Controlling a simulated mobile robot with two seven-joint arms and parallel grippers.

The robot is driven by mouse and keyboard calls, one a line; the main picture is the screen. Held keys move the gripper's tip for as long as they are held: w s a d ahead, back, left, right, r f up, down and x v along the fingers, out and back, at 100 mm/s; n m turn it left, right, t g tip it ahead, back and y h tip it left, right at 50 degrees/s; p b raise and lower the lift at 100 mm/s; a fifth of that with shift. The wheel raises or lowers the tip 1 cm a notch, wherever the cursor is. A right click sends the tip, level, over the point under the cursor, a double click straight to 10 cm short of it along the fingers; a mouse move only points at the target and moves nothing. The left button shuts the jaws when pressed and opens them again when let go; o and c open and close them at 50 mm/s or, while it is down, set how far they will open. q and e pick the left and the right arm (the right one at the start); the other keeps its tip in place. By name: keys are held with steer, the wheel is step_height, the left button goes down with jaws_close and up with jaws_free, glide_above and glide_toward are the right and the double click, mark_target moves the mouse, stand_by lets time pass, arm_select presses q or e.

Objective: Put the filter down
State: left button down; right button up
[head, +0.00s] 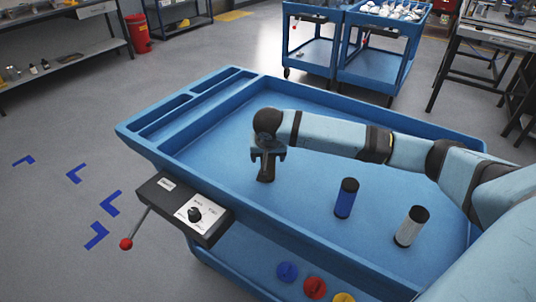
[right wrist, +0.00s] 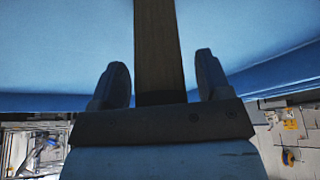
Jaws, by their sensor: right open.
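Two upright cylinders that look like filters stand on the blue cart's top tray (head: 210,140) in the head view. One is blue with black ends (head: 345,199); the other is pale grey with black ends (head: 411,227), nearer the right corner. My right gripper (head: 267,155) is over the tray, left of both cylinders and apart from them. Its two fingers are spread in the right wrist view (right wrist: 161,65), with no filter between them. A dark brown bar (right wrist: 159,45) runs between the fingers; I cannot tell what it is. My left gripper is out of view.
A black control box (head: 183,207) with a knob and red-tipped lever sits on the cart's near-left edge. Coloured discs, including a red one (head: 315,288), lie on the lower shelf. Another blue cart (head: 310,45) stands behind. The tray's left part is clear.

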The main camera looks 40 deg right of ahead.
steer(key=p+v, duration=0.2)
steer(key=v, duration=1)
steer(key=shift+w+r, duration=0.15)
